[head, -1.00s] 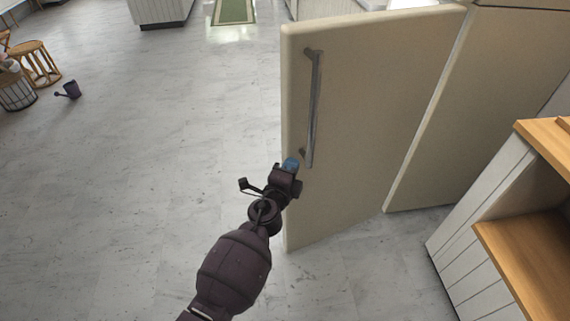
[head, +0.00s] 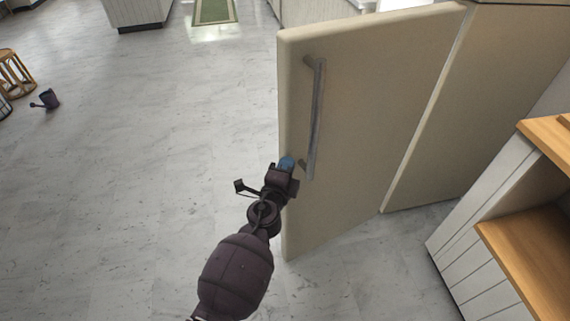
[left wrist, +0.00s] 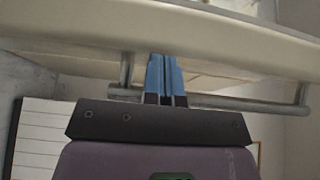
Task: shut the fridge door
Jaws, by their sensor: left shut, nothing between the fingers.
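The fridge door (head: 370,110) is cream and stands open in the head view, its handle side towards me and its free edge at the left. A grey bar handle (head: 317,118) runs up it near that edge. My left gripper (head: 287,163) is shut and empty at the free edge, beside the handle's lower end. In the left wrist view the blue fingers (left wrist: 165,78) are together, with the handle bar (left wrist: 220,102) crossing near them and the door's edge (left wrist: 190,30) above. I cannot tell if they touch the door. My right gripper is not in view.
The cream fridge side (head: 480,100) is right of the door. A white cabinet with wooden shelves (head: 535,250) stands at the lower right, near the door's bottom. The grey floor (head: 150,150) is clear at the left, apart from a watering can (head: 48,99) and a stool (head: 15,72).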

